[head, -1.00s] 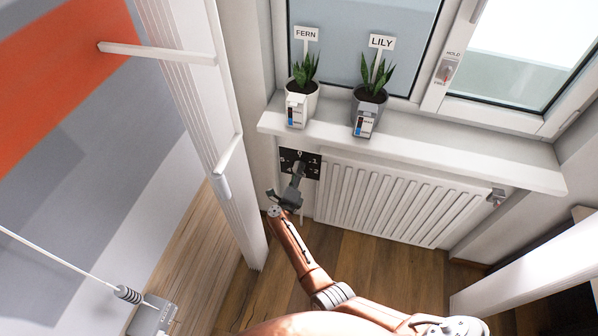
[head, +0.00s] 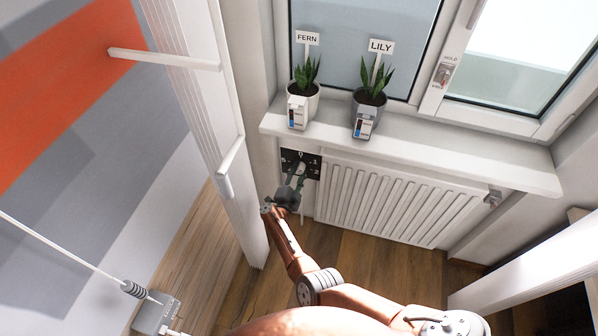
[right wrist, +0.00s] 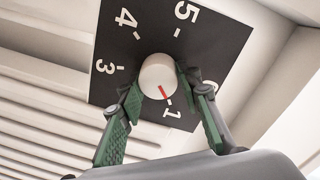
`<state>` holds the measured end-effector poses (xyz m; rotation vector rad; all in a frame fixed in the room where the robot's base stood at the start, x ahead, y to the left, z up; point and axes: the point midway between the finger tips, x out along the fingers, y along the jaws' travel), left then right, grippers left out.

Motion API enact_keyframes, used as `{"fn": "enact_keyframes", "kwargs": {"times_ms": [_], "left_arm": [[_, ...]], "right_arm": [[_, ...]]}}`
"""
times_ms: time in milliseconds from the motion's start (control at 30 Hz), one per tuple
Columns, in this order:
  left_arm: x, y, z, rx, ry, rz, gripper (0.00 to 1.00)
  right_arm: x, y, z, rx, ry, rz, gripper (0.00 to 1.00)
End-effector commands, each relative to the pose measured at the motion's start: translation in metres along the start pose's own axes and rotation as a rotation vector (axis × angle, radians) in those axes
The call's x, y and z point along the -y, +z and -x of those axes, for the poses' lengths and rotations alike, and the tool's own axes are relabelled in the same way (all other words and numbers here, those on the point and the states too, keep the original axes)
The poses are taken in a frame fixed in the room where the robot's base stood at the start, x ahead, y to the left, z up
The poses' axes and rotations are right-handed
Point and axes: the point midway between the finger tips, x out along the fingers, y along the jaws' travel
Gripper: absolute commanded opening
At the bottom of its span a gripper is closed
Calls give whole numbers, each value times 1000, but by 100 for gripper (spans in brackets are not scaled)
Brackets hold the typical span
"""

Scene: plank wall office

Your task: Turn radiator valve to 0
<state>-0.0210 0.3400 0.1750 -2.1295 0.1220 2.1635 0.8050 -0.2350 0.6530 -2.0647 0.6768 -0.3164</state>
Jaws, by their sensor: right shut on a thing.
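The radiator valve is a white round knob (right wrist: 158,78) with a red mark, in front of a black square dial plate (right wrist: 140,38) with white numbers. In the right wrist view the red mark points towards the 1. The 0 is partly covered by a finger at the right. In the head view the dial plate (head: 287,158) is on the wall left of the radiator, with the 0 at its top. My right gripper (head: 299,176) is shut on the knob, one finger on each side, as the right wrist view (right wrist: 160,88) also shows. My left gripper is out of view.
The white radiator (head: 390,200) stands just right of the dial. Above it, the sill (head: 430,150) juts out with a fern pot (head: 313,104) and a lily pot (head: 380,108). A white frame (head: 205,110) stands close on the left. A grey corded device (head: 158,312) is at lower left.

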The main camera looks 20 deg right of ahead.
Motion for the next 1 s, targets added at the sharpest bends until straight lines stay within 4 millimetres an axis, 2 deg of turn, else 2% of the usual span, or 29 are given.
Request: {"fn": "enact_keyframes", "kwargs": {"times_ms": [600,1000], "left_arm": [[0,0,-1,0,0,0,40],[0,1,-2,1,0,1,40]], "right_arm": [[3,3,0,-19,-1,557,8],[4,3,0,-28,-1,763,8]]}}
